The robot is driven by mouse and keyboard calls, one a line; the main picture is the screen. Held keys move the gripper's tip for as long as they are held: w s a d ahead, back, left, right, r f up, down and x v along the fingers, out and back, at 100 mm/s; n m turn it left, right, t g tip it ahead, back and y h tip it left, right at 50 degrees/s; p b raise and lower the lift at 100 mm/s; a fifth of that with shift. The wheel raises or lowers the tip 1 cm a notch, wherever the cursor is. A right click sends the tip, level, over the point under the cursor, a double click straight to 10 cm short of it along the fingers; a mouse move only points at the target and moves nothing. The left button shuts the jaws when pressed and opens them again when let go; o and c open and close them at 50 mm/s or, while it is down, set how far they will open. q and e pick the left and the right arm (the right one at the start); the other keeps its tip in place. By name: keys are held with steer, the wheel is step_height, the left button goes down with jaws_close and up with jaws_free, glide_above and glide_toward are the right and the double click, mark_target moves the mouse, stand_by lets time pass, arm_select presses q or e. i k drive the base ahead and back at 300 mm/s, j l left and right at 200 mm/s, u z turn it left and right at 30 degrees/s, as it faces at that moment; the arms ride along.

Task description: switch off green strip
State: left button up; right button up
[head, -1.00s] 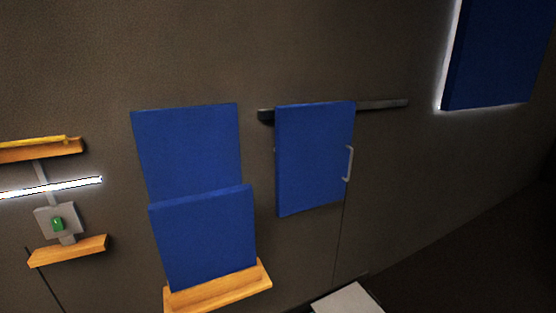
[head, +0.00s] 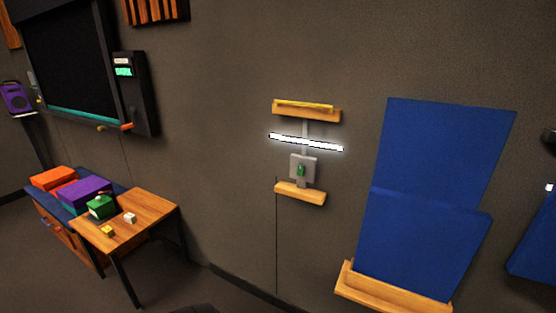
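A glowing white light strip (head: 306,143) is mounted on the wall in the middle of the head view, tilted slightly down to the right. Below it is a grey switch plate (head: 304,168) with a small green switch (head: 300,170) on it. A thin grey strip joins the plate to the light strip. Neither of my grippers is in view.
Wooden ledges sit above (head: 308,113) and below (head: 300,193) the strip and switch. Blue panels (head: 440,150) stand to the right. A wooden table (head: 150,212) with small items and a dark framed board (head: 70,60) are at left. The floor below the switch looks clear.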

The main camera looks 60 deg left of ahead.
mark_target(300, 171)
steer(key=u, duration=1.65)
